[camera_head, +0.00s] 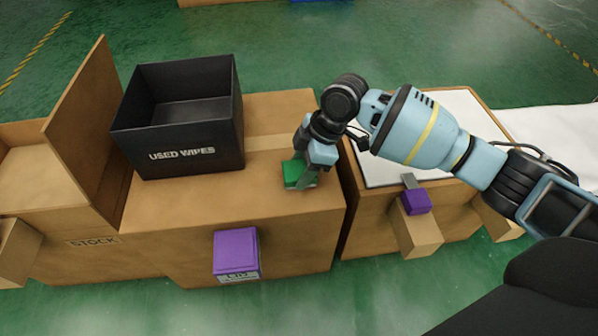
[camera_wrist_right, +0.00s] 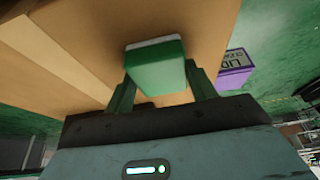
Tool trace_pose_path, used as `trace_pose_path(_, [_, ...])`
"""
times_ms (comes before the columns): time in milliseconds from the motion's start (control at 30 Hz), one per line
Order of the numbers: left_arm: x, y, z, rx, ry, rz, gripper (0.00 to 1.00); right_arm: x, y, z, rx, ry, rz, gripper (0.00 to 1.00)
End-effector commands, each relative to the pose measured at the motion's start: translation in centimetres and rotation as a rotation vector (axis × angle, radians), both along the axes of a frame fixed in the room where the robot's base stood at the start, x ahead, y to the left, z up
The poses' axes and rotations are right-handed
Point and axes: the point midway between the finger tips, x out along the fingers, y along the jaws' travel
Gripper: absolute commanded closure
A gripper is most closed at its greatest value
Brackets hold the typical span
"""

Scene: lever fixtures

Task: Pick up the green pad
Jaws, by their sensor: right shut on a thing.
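The green pad (camera_head: 293,174) is at the right part of the cardboard box top in the head view. My right gripper (camera_head: 305,178) is over it, with its fingers down at the pad. In the right wrist view the green pad (camera_wrist_right: 157,68), with a pale far edge, sits between the two fingers of my right gripper (camera_wrist_right: 157,88), which is shut on it. I cannot tell whether the pad still touches the box top. My left gripper is not in view.
A black bin (camera_head: 190,155) marked USED WIPES stands left of the pad on the box top (camera_head: 180,215). A white-topped box (camera_head: 460,110) and a smaller purple block (camera_head: 416,201) are at right.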

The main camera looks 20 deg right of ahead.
Motion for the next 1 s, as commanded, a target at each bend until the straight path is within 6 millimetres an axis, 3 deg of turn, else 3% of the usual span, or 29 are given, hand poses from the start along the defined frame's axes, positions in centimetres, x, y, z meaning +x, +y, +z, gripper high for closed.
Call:
trace_pose_path(433, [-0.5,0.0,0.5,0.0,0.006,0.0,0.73,0.0,0.0,0.6,0.001,-0.001,0.0,0.67])
trace_pose_path(733, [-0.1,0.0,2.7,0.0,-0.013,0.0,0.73,0.0,0.0,4.3,0.001,-0.004,0.0,0.67])
trace_pose_path(1000, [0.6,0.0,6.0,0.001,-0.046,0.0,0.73,-6.3,3.0,4.7,0.002,-0.001,0.005,0.67])
